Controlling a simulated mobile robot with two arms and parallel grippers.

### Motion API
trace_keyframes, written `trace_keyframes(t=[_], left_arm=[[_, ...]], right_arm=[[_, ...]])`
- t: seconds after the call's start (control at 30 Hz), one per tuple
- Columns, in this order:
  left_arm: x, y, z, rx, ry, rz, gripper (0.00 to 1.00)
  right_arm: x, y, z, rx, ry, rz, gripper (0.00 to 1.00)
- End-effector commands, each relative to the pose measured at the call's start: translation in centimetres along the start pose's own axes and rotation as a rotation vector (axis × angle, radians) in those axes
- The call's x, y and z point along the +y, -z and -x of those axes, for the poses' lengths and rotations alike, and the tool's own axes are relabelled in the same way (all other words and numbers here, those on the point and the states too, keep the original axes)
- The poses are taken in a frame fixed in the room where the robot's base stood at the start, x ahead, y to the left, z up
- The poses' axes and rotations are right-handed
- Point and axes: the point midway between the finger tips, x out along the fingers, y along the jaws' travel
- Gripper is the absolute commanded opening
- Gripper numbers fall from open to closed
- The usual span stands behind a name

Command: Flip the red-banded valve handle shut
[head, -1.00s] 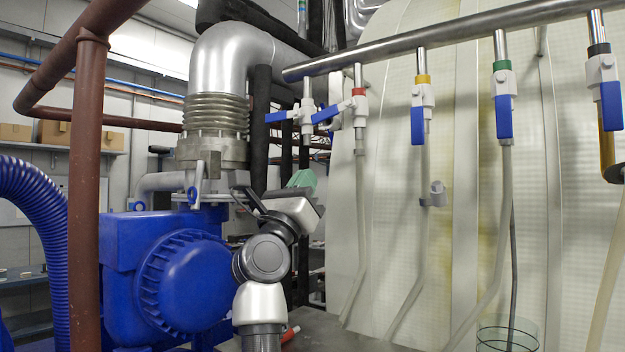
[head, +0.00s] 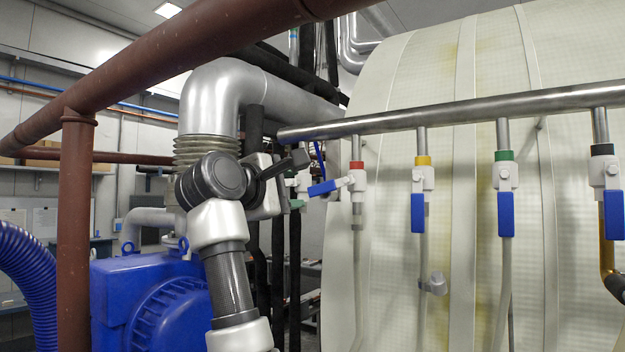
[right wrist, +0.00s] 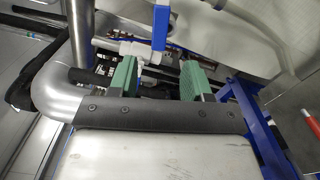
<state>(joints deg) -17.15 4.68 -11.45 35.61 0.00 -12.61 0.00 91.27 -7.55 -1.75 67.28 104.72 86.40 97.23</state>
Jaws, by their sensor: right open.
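The red-banded valve (head: 357,178) hangs from the steel pipe in the head view, with a red ring above its white body. Its blue handle (head: 323,188) sticks out sideways to the left, slightly downward. My right gripper (head: 293,182) is just left of the handle tip, partly hidden by its own wrist; contact cannot be told. In the right wrist view the green fingertips (right wrist: 160,78) are apart with nothing held between them. A blue handle (right wrist: 160,25) on a white valve body shows beyond them; which valve it is cannot be told. My left gripper is not in view.
The steel pipe (head: 450,114) also carries yellow-, green- and black-banded valves, their blue handles hanging down. Another white valve (head: 303,182) shows behind my gripper, mostly hidden. A brown pipe (head: 200,50) crosses the upper left. A blue machine (head: 150,295) stands below left.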

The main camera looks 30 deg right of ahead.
Motion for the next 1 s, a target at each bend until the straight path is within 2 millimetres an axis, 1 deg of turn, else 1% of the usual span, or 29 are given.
trace_keyframes(t=[0.03,0.2,0.3,0.4,0.53,0.8,0.97,1.0], left_arm=[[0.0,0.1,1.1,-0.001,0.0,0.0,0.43],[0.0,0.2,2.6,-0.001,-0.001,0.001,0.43],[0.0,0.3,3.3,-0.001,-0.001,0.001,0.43],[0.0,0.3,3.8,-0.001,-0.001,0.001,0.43],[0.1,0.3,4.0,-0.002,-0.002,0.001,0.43],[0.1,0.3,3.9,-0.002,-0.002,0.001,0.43],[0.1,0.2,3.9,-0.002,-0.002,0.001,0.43],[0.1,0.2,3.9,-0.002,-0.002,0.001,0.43]], right_arm=[[0.5,-0.2,-1.2,-0.004,0.001,0.002,0.49],[0.5,-0.2,-4.4,-0.005,-0.001,0.004,0.49],[0.4,-0.2,-5.9,-0.004,-0.001,0.005,0.49],[0.3,-0.1,-6.9,-0.003,-0.001,0.004,0.49],[0.1,0.0,-7.5,0.0,-0.002,0.002,0.49],[0.0,0.0,-7.6,0.0,-0.002,0.003,0.49],[0.0,0.0,-7.6,0.0,-0.002,0.003,0.24],[0.0,0.0,-7.6,0.0,-0.002,0.003,0.18]])
